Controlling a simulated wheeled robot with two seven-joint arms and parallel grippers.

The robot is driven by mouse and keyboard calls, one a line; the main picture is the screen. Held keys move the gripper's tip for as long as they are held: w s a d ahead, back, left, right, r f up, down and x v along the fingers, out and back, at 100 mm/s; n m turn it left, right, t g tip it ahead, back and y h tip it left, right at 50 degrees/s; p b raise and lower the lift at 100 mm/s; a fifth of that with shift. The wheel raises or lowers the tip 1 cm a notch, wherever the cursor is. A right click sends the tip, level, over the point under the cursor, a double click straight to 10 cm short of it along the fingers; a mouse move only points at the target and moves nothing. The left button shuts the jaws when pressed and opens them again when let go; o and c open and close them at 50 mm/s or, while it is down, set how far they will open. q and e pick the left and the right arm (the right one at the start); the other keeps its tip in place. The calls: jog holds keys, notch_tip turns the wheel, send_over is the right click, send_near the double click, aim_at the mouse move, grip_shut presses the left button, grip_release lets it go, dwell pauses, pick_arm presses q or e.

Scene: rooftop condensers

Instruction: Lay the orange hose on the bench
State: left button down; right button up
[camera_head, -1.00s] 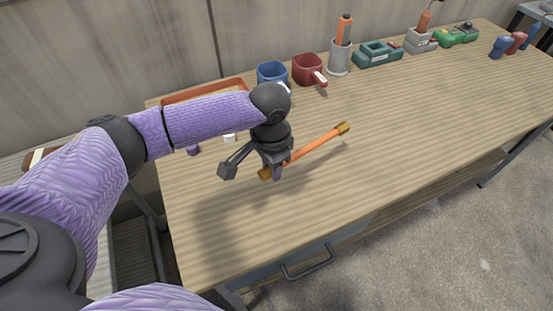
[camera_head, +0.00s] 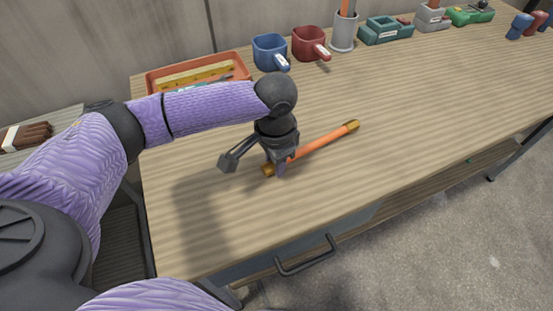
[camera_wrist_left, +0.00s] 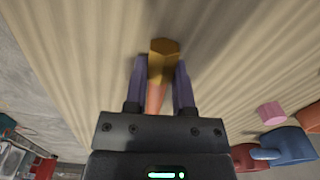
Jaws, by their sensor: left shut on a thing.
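The orange hose (camera_head: 325,141) is a short straight length with brass-coloured ends, over the front left part of the wooden bench (camera_head: 400,130). My left gripper (camera_head: 280,170) is shut on it near its left end and points down at the bench top. In the left wrist view the hose (camera_wrist_left: 155,98) runs between the two fingers (camera_wrist_left: 160,85), with a brass end showing past them. The hose looks close to the bench top; I cannot tell whether it touches. My right gripper is not in view.
An orange tray (camera_head: 150,86), a blue mug (camera_head: 268,52), a red mug (camera_head: 309,42), a grey holder (camera_head: 344,34) and a teal case (camera_head: 384,31) line the bench's back. A drawer handle (camera_head: 305,262) juts from the front.

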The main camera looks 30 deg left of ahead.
pick_arm(q)
jog(key=shift+c, duration=1.8)
grip_release()
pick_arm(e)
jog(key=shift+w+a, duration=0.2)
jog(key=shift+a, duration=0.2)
pick_arm(q)
notch_tip(320, 180, up, 10)
jog(key=p, duration=0.5)
jog(key=shift+p, duration=0.3)
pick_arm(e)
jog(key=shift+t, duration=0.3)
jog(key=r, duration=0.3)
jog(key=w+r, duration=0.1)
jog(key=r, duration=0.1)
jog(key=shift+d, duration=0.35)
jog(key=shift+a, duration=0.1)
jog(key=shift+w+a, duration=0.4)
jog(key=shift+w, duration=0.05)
